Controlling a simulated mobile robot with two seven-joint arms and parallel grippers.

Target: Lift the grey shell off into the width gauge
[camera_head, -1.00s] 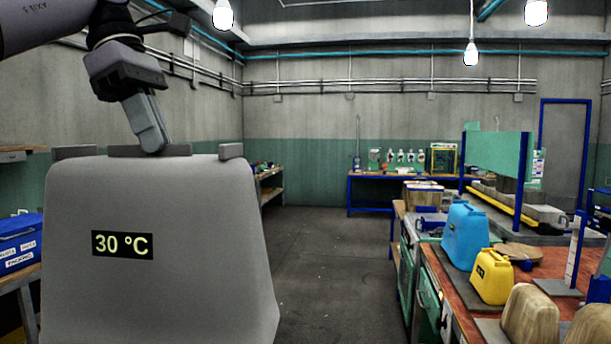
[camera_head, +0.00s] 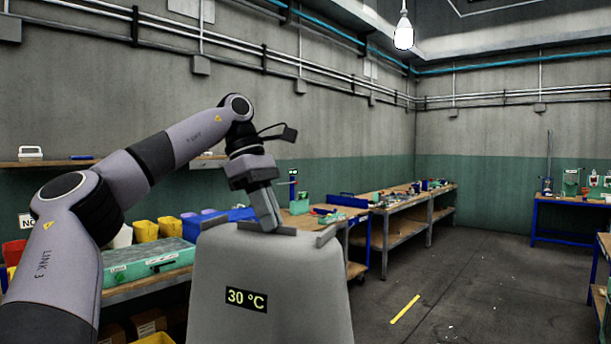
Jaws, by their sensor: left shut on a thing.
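The grey shell (camera_head: 270,285) is a large tapered box with a black "30 °C" label on its front. It hangs upright in the lower middle of the head view, and its lower edge is cut off by the frame. My left gripper (camera_head: 267,224) points down and is shut on the raised ridge on top of the shell. My right gripper is not in view. I cannot make out the width gauge in this view.
A bench on the left holds a green case (camera_head: 150,264), yellow bins (camera_head: 146,231) and a blue box. Workbenches (camera_head: 400,210) with small tools run along the back wall. A blue-legged table (camera_head: 572,203) stands far right. The floor (camera_head: 460,285) right of the shell is clear, with a yellow strip (camera_head: 405,309).

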